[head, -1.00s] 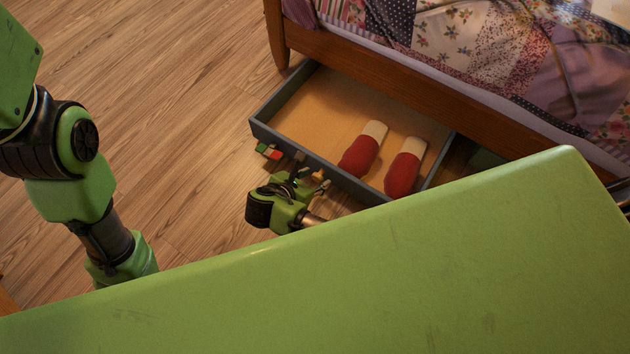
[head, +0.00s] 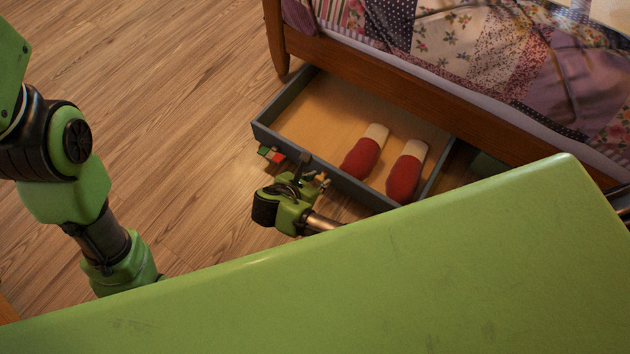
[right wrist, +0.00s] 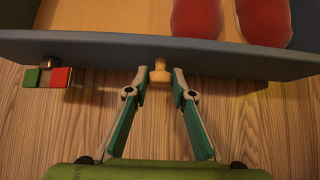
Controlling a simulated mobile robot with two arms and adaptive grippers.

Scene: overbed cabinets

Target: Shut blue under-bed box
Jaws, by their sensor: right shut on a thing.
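The blue under-bed box (head: 283,147) is pulled out from under the bed, open at the top, with a tan floor. Two red-and-white slipper-like things (head: 362,152) (head: 405,172) lie in it. My right gripper (head: 312,176) is at the outside of the box's front. In the right wrist view, my right gripper (right wrist: 160,76) has its fingers on either side of a small pale wooden knob (right wrist: 160,73) on the blue front (right wrist: 240,60) and is shut on it. My left arm comes down at the left; its gripper is out of view.
The wooden bed (head: 390,88) with a patchwork cover (head: 450,40) stands above and behind the box. A small red-and-green block (head: 270,154) is at the front's left part. A large green surface fills the lower foreground. Wood floor (head: 160,100) is clear at left.

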